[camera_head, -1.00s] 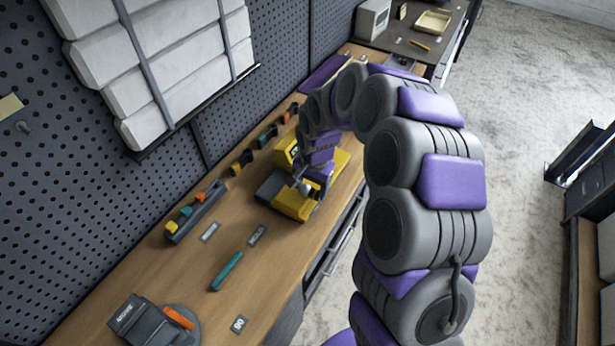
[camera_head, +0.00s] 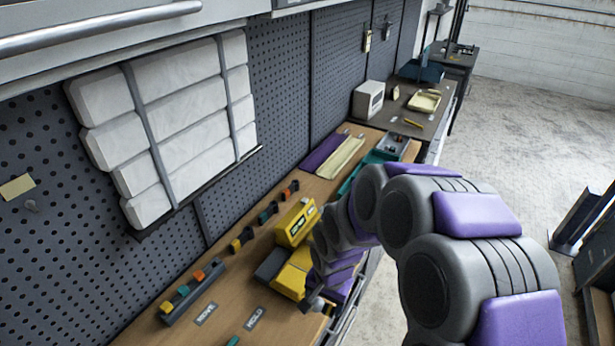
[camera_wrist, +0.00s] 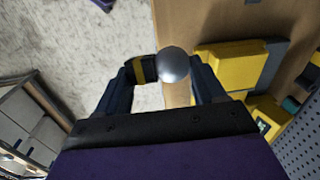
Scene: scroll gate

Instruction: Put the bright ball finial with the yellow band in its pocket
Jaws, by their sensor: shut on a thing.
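My gripper (camera_wrist: 162,78) is shut on the ball finial (camera_wrist: 174,64) in the wrist view. The finial has a shiny silver ball and a dark stem with a yellow band (camera_wrist: 142,69). It sits crosswise between the fingers, near the bench's front edge, with floor showing to the left. In the head view my gripper (camera_head: 315,300) is small, beside the yellow and grey fixture (camera_head: 290,282) on the bench, and the finial cannot be made out. The fixture's yellow blocks (camera_wrist: 232,65) show right of the gripper in the wrist view. I cannot make out the pocket.
A yellow box with a display (camera_head: 297,222) stands behind the fixture. A rack with coloured pieces (camera_head: 192,292) and labels (camera_head: 255,319) lie to the left. A pegboard wall (camera_head: 280,90) runs behind the wooden bench. Open floor (camera_head: 520,140) lies to the right.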

